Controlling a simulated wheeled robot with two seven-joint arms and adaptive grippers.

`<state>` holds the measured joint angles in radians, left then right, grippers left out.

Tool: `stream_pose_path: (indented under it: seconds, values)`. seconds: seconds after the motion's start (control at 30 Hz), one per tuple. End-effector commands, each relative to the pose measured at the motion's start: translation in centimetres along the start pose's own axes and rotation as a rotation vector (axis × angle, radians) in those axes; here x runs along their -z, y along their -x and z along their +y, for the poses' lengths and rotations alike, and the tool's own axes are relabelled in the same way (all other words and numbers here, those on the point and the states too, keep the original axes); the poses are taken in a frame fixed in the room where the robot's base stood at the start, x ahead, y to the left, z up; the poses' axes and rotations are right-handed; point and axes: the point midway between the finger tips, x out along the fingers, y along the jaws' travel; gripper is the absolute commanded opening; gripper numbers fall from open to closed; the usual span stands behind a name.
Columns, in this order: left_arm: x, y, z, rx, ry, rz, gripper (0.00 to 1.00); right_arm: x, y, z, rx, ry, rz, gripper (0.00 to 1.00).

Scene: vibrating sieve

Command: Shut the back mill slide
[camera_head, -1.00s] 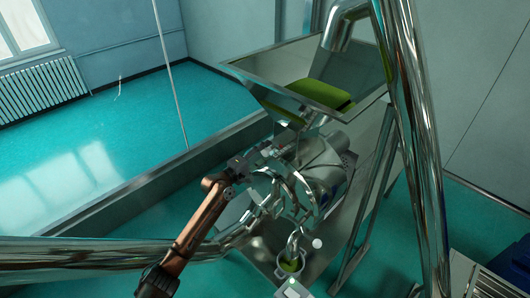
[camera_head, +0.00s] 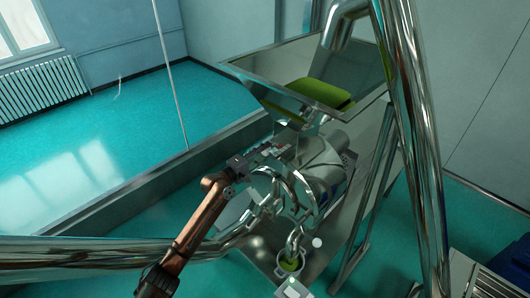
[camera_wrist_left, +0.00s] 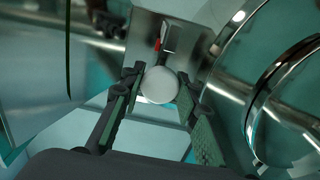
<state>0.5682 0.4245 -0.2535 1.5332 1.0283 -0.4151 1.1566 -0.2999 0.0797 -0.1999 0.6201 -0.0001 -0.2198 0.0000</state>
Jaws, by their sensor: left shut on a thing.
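The mill (camera_head: 318,165) is a shiny metal machine under a square hopper (camera_head: 262,92). My left gripper (camera_head: 284,150) reaches in from the left to the neck just below the hopper. In the left wrist view, my left gripper (camera_wrist_left: 160,78) is shut on a round white knob (camera_wrist_left: 160,86), with one finger on each side. A metal plate (camera_wrist_left: 165,32) with a small red mark lies beyond the knob. I take the knob to be the back mill slide's; the slide plate itself is mostly hidden in the head view. My right gripper is in neither view.
Green material (camera_head: 320,92) lies in the hopper. A thick shiny pipe (camera_head: 410,130) stands to its right. Curved metal rings (camera_wrist_left: 285,85) stand close to my left gripper's right side.

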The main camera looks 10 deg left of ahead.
Motion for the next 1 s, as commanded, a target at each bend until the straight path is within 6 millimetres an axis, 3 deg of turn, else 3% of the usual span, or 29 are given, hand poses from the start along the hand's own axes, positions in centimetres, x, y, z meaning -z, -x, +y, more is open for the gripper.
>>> stream_pose_path:
  seconds: [0.17, 0.37, 0.6, 0.63, 0.87, 1.0]
  values:
    - [0.0, -0.4, -0.1, 0.000, 0.000, 0.000, 0.00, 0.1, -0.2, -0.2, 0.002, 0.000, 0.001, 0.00]
    - [0.0, -2.5, -0.1, -0.001, 0.002, 0.000, 0.00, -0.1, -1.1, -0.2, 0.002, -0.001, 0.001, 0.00]
    - [-0.1, -2.5, 0.0, -0.001, 0.000, -0.002, 0.00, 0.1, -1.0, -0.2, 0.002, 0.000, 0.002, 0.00]
    - [-0.1, -2.5, 0.1, -0.001, 0.000, -0.002, 0.31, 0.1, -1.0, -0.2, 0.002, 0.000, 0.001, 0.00]
    - [0.0, -2.4, 0.0, 0.000, 0.000, 0.000, 0.46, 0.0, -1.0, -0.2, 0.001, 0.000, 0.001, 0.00]
    - [0.0, -2.4, 0.0, 0.000, 0.000, 0.001, 0.46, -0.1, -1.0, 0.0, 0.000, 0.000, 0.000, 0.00]
